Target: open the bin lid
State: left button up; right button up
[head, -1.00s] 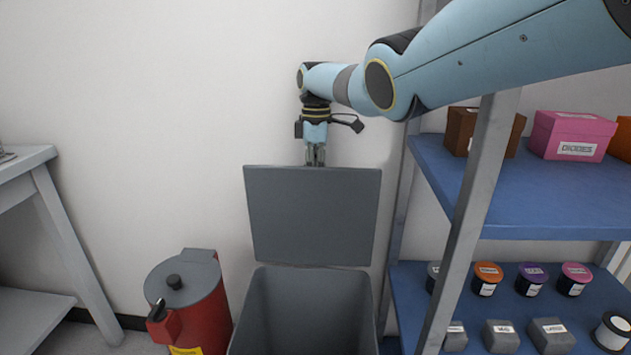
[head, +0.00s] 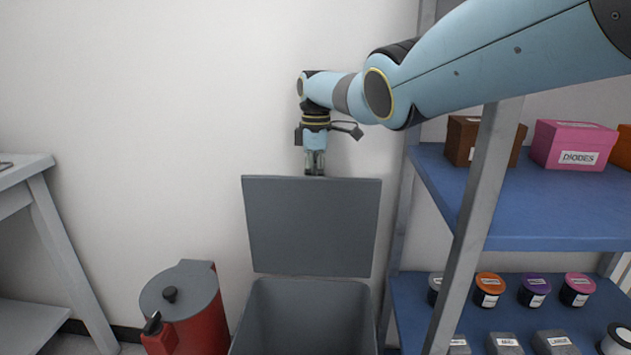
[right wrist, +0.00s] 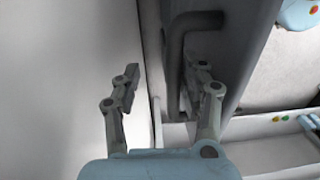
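The grey bin (head: 306,318) stands on the floor against the wall, its dark inside showing. Its lid (head: 311,225) stands upright at the back of the opening. My right gripper (head: 315,172) points down at the lid's top edge, at or just behind it. In the right wrist view my right gripper (right wrist: 162,70) has its two fingers apart. The bent handle bar (right wrist: 177,55) on the lid (right wrist: 240,50) lies by the right finger, partly overlapping the space between the fingers. I cannot tell whether they touch. My left gripper is out of view.
A red canister with a grey top (head: 180,290) stands left of the bin. A blue shelf (head: 540,215) with boxes and jars is close on the right, its grey post (head: 472,210) in front. A grey table (head: 35,190) stands far left.

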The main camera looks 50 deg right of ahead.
jog(key=shift+s+f, duration=0.1)
dwell(0.3)
notch_tip(320, 180, up, 12)
jog(key=shift+w+d, duration=0.3)
dwell(0.7)
